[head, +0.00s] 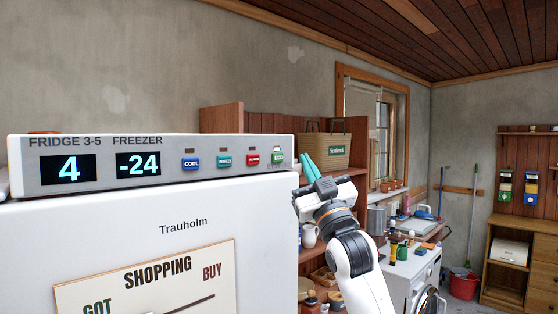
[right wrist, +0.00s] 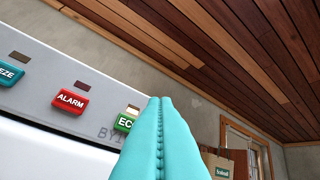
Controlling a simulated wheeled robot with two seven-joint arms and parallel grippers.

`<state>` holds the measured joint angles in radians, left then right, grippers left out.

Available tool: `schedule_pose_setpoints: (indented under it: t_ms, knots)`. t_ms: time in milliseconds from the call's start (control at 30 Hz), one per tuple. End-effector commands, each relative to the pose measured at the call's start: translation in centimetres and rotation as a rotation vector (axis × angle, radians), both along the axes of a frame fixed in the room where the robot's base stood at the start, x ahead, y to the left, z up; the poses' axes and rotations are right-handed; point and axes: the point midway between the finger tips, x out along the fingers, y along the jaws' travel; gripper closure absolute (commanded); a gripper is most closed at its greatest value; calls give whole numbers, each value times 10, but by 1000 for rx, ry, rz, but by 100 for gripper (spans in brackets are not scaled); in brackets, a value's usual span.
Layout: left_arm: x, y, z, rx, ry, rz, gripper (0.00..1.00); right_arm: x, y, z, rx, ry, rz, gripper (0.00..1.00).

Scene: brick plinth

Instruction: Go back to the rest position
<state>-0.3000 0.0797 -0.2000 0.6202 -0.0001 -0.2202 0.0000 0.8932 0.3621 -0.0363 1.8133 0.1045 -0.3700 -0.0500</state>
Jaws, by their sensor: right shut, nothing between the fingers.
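My right gripper (head: 309,166) is in front of the right end of the fridge's control panel (head: 230,173). Its teal fingers are shut together with nothing between them. In the right wrist view the fingers (right wrist: 160,110) overlap the right edge of the green ECO button (right wrist: 124,123); I cannot tell whether they touch it. In the head view the green button (head: 277,155) is just left of the fingers, beside the red ALARM button (head: 253,156), a teal button (head: 224,159) and the blue COOL button (head: 191,162). The displays read 4 and -24. My left gripper is not in view.
The white fridge (head: 130,228) fills the left front, with a shopping board (head: 150,284) on its door. A wooden shelf with a basket (head: 322,150) stands behind my right gripper. A washing machine (head: 412,270) and a red bucket (head: 463,283) are further right.

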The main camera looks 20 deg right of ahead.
Motion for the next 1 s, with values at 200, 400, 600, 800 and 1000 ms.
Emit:
schedule_pose_setpoints:
  t_ms: [200, 400, 600, 800, 1000]
  knots:
    - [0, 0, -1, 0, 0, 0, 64, -4, -2, 0, 0, 1, 0, 100]
    - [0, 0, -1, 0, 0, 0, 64, -4, -2, 0, 0, 1, 0, 100]
    - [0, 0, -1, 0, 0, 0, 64, -2, 0, -8, 1, 20, 2, 100]
    - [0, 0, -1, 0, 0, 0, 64, 16, 18, -101, 13, 243, 11, 100]
    - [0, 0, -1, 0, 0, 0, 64, 7, 43, -252, 40, 614, 19, 100]
